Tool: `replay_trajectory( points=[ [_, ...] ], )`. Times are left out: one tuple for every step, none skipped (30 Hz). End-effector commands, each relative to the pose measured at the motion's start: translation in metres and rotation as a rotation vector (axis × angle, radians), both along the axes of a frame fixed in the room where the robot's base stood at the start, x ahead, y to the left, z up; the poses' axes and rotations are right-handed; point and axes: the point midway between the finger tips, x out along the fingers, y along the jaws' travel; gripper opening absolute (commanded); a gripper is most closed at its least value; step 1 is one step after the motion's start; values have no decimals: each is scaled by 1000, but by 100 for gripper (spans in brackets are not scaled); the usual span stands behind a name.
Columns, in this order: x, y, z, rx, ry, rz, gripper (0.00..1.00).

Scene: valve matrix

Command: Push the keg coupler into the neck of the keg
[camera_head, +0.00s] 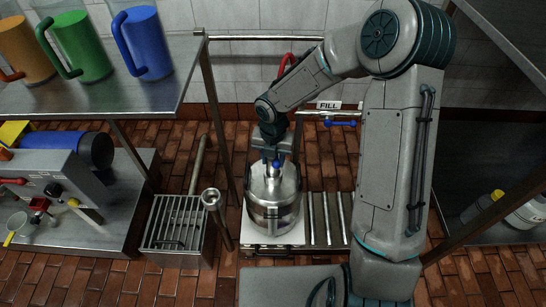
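A steel keg (273,205) stands upright on a pale platform, low in the middle of the view. My gripper (275,158) points down right over the top of the keg. A small blue part (277,164) shows between the gripper and the keg's top; it may be the keg coupler. The gripper hides most of the coupler and the keg's neck. I cannot tell whether the fingers are closed on it or how deep it sits in the neck.
A roller conveyor (328,218) lies right of the keg. A floor grate (175,222) and a steel post (213,202) are to its left. A shelf (185,60) with orange, green and blue mugs is upper left. A blue-handled valve (340,124) sits below the FILL sign (328,105).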

Motion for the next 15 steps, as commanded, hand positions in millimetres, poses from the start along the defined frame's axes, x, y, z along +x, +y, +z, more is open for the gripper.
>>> replay_trajectory(
  points=[
    [0,0,-1,0,-1,0,0],
    [0,0,-2,0,-1,0,0],
    [0,0,-2,0,-1,0,0],
    [0,0,-3,0,-1,0,0],
    [0,0,-3,0,-1,0,0],
    [0,0,-4,0,-1,0,0],
    [0,0,-5,0,-1,0,0],
    [0,0,-5,0,-1,0,0],
    [0,0,-6,0,-1,0,0],
    [0,0,-6,0,-1,0,0],
    [0,0,-7,0,-1,0,0],
    [0,0,-8,0,-1,0,0],
    [0,0,-8,0,-1,0,0],
    [0,0,-9,0,-1,0,0],
    [0,0,-9,0,-1,0,0]
  ],
)
